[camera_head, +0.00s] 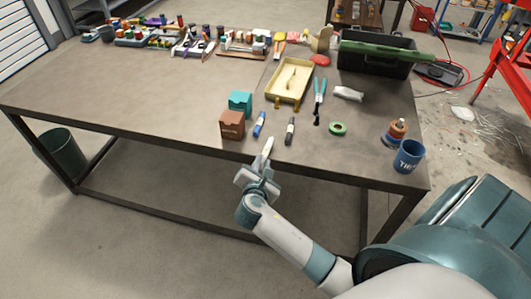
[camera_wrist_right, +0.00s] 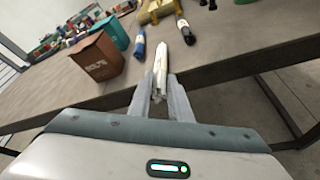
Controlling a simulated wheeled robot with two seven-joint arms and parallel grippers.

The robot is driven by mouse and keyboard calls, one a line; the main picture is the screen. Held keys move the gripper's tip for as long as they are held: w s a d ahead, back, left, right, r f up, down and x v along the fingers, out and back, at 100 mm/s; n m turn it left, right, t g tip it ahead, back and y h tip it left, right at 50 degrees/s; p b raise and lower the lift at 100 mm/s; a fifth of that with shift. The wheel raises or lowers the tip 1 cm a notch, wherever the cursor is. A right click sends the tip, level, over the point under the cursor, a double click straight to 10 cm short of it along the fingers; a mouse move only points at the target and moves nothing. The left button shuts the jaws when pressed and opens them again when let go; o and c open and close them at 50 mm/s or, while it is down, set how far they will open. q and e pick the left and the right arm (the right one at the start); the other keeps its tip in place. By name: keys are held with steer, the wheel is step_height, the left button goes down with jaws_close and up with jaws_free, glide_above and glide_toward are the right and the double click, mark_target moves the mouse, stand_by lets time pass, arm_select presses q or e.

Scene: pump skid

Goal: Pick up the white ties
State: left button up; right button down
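The white ties (camera_head: 267,147) are a slim, pale bundle at the front edge of the workbench. My right gripper (camera_head: 261,162) is at that edge, with the bundle between its fingers. In the right wrist view, the white ties (camera_wrist_right: 160,70) stick out forward from between the fingertips of my right gripper (camera_wrist_right: 160,92), which look shut on the bundle's near end. A blue bundle (camera_head: 259,124) and a black bundle (camera_head: 290,131) lie on the bench just beyond, either side. My left gripper is not in view.
A brown box (camera_head: 232,125) and a teal box (camera_head: 240,102) stand left of the bundles. A yellow tray (camera_head: 273,83), teal-handled pliers (camera_head: 319,90), green tape (camera_head: 338,129) and a blue cup (camera_head: 408,157) are also on the bench. The bench's left middle is clear.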

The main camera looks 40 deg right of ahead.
steer(key=shift+r, duration=0.1)
steer(key=shift+r, duration=0.5)
steer(key=s+d+r+b, duration=0.2)
steer(key=s+d+r, duration=0.2)
steer(key=d+r, duration=0.5)
steer(key=shift+s+d+r, duration=0.2)
steer(key=shift+d+r, duration=0.2)
steer(key=shift+d, duration=0.5)
step_height(320, 180, up, 6)
steer(key=n+t+y, duration=0.2)
steer(key=n+y, duration=0.2)
glide_above(265, 153)
steer(key=s+a, duration=0.4)
steer(key=a, duration=0.2)
steer(key=s+a+r+n+y, duration=0.1)
steer(key=a+n+y, duration=0.1)
steer(key=a, duration=0.4)
steer(key=s+a+r+n+t+y, duration=0.1)
steer(key=a+r+n+y, duration=0.1)
steer(key=a, duration=0.5)
steer(key=shift+s+r+y, duration=0.25)
steer(key=shift+r+y, duration=0.05)
steer(key=shift+y, duration=0.4)
